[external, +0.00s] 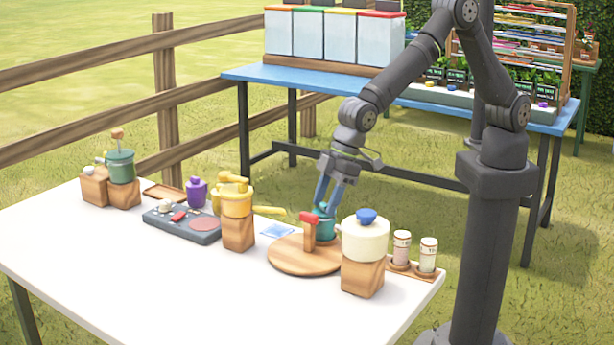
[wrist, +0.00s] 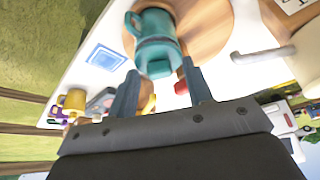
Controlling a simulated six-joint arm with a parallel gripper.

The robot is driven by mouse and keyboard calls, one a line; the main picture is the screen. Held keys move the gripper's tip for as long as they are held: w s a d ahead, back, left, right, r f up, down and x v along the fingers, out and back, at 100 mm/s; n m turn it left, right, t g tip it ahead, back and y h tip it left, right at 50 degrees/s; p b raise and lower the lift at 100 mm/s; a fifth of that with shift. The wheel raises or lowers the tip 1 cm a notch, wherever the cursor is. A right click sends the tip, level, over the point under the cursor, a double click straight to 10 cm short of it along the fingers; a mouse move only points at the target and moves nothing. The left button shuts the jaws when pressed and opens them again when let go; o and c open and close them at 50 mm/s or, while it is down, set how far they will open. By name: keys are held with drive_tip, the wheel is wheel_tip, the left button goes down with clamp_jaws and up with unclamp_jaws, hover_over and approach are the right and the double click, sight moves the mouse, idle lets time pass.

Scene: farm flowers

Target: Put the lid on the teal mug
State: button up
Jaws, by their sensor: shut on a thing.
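The teal mug (external: 325,230) stands upright on a round wooden board (external: 290,262). It also shows at the top of the wrist view (wrist: 156,22), with its handle to the left. The teal lid (wrist: 155,50) is at the mug's rim, in line with it; I cannot tell whether it is fully seated. My gripper (external: 323,205) points down from above the mug and is shut on the lid. In the wrist view its fingers (wrist: 160,92) stand on both sides of the lid's top part. The exact contact is partly hidden.
A red-topped wooden piece (external: 309,218) stands close left of the mug. A cream pot with a blue knob (external: 365,240) on a wooden block is close right. A yellow pot (external: 237,205) stands farther left. The table's front left (external: 130,270) is clear.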

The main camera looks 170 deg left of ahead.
clamp_jaws()
drive_tip(key=shift+r, duration=0.25)
idle(0.5)
drive_tip(key=o, duration=1)
unclamp_jaws()
drive_tip(key=shift+r, duration=3.5)
